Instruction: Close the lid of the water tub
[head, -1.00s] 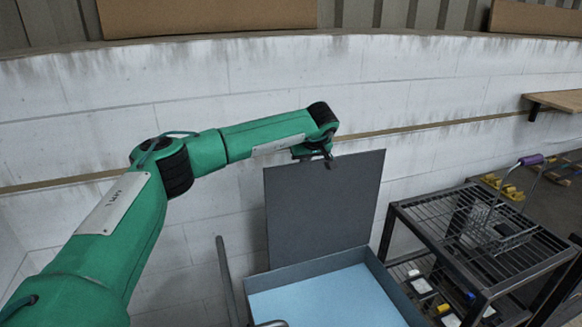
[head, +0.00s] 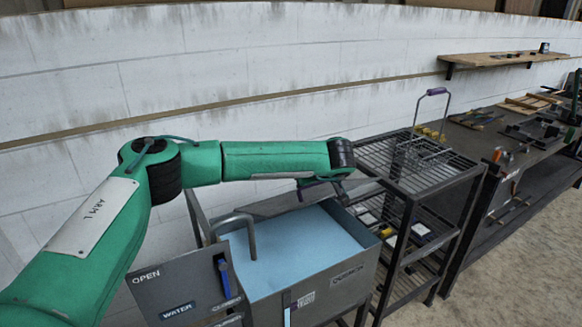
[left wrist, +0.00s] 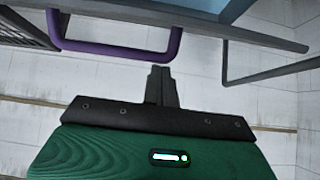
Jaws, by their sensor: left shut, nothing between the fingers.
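The water tub (head: 330,290) is a grey box with light blue water (head: 285,250) visible inside. Its grey lid (head: 268,204) appears nearly edge-on above the back of the tub, partly hidden by my arm. A purple handle (head: 309,184) shows by the lid's edge. In the left wrist view, the purple handle (left wrist: 115,49) is a U-shaped bar beside a grey panel edge. My left gripper (left wrist: 160,72) is shut and empty, close to this handle; I cannot tell if they touch. In the head view, the left gripper (head: 335,190) is over the tub's back right. My right gripper is out of view.
A grey panel (head: 185,285) marked OPEN and WATER with a blue lever (head: 224,277) stands at the tub's left front. A bent metal pipe (head: 250,225) reaches over the water. A black wire rack (head: 415,165) and a workbench (head: 525,140) stand to the right.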

